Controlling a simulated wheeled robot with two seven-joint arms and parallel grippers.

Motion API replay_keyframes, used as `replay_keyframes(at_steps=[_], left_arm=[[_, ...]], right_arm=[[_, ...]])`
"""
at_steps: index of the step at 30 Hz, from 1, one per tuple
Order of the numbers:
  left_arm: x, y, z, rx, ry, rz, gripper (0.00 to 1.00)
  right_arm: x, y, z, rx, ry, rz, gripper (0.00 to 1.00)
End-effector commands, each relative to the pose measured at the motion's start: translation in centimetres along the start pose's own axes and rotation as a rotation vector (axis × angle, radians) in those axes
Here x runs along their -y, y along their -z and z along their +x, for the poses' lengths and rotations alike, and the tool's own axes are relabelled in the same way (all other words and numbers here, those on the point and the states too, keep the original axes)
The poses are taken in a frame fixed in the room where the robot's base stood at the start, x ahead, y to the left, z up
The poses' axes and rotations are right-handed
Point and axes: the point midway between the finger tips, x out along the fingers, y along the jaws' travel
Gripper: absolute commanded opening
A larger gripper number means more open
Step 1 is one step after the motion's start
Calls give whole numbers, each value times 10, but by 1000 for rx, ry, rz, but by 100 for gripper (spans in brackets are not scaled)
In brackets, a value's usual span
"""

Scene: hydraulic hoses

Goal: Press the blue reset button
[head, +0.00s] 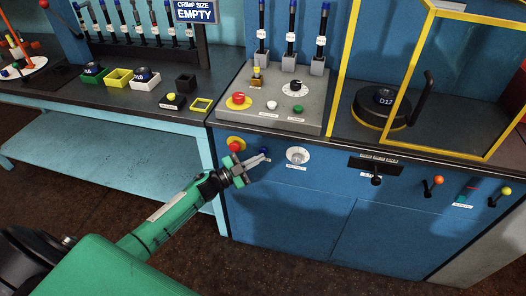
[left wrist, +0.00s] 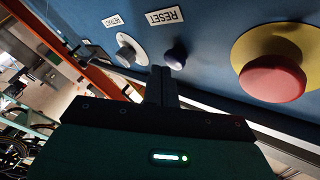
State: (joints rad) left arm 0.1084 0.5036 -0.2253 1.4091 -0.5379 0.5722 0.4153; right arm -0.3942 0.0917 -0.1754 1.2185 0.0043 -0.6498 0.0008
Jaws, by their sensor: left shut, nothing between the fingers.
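The blue reset button (left wrist: 175,57) is a small blue-violet knob on the blue cabinet front, under a white RESET label (left wrist: 164,17). In the head view the button (head: 265,151) shows just above the tip of my left gripper (head: 264,158). My left gripper is shut and empty, its fingers pointing at the panel. In the left wrist view its fingertips (left wrist: 161,70) are close beside the button; I cannot tell whether they touch. My right gripper is not in view.
A red mushroom button on a yellow disc (left wrist: 272,77) is close by; it also shows in the head view (head: 235,145). A round dial (head: 298,155) is to the right. A black lever (head: 376,180) and small orange (head: 439,180) and yellow (head: 507,190) levers are further right.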

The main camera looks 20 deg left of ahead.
Motion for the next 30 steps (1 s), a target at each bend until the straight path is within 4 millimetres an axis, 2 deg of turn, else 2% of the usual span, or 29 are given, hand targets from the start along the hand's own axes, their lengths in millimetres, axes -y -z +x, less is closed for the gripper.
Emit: replay_keyframes(at_steps=[14, 30], left_arm=[[-4, 5, -6, 0, 0, 0, 0], [-27, 29, -38, 0, 0, -1, 0]], right_arm=[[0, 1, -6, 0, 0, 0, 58], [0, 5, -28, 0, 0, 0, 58]])
